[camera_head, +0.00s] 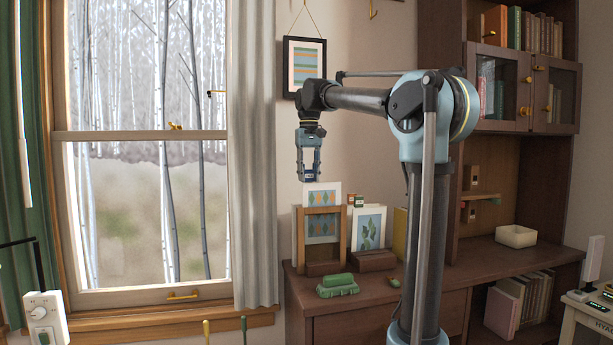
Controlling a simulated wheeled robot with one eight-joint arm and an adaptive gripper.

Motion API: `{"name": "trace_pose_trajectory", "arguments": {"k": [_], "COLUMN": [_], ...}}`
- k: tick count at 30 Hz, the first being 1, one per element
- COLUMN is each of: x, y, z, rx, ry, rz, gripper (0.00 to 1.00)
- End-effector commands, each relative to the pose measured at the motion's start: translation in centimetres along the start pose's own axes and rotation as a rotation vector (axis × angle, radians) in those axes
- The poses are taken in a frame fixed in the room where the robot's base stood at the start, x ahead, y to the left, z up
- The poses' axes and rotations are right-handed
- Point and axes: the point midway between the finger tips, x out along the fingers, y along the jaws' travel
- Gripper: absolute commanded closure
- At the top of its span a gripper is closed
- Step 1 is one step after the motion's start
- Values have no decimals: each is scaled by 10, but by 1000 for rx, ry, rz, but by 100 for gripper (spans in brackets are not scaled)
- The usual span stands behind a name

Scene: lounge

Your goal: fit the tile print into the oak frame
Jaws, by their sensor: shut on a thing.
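The tile print (322,191), a pale card with blue and tan diamonds, stands upright on the desk's left part. The oak frame (341,238) stands upright there, with a brown block at its foot. The print's upper part rises above the frame's top bar, and a diamond pattern also shows through the frame's opening. I cannot tell if the print is in the frame's slot or just behind it. My gripper (310,178) points down from above and is shut on the print's top edge. The print's lower edge is hidden.
A leaf print (368,228) stands in a brown holder (374,261) right of the frame, with small jars (355,200) behind. A green object (337,286) lies in front on the desk (300,299). A cream box (515,236) sits farther right. A curtain (253,150) hangs left.

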Motion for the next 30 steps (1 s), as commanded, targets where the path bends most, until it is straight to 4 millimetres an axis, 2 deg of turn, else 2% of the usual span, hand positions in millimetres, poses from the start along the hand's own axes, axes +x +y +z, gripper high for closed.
{"name": "trace_pose_trajectory", "arguments": {"k": [30], "x": [16], "y": [0], "z": [0], "rx": [0], "ry": [0], "rz": [0], "gripper": [95]}}
